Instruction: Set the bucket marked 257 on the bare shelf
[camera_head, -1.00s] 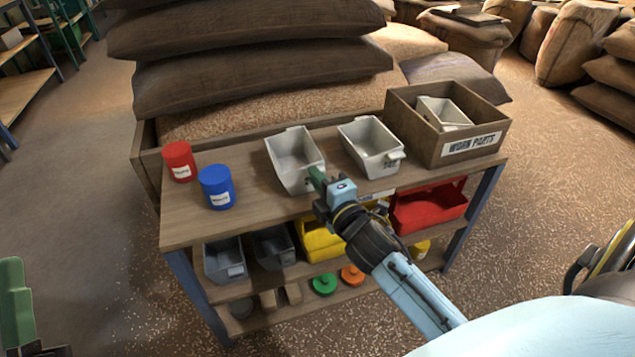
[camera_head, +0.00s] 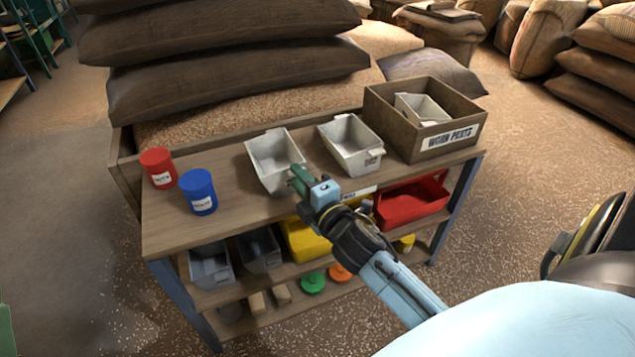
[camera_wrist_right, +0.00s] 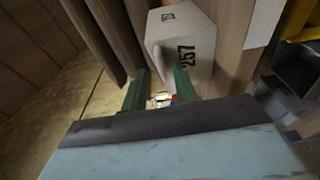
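The bucket marked 257 (camera_wrist_right: 185,45) is pale grey, and its number shows in the right wrist view. In the head view I take it to be the left pale bucket (camera_head: 262,160) on the bench top. My right gripper (camera_head: 298,180) is at that bucket's front right side and hides part of it. In the right wrist view its green fingers (camera_wrist_right: 160,85) are apart, with the bucket's protruding lip between or just beyond them; contact is unclear. A green sliver (camera_head: 4,330) at the left edge may be my left gripper. Which shelf is bare is unclear.
A second pale bucket (camera_head: 350,145) and a WORN PARTS crate (camera_head: 450,140) stand to the right. Red (camera_head: 158,168) and blue (camera_head: 199,191) canisters stand left. Grey, yellow and red bins fill the lower shelf (camera_head: 215,298). A rack (camera_head: 12,85) shows far left.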

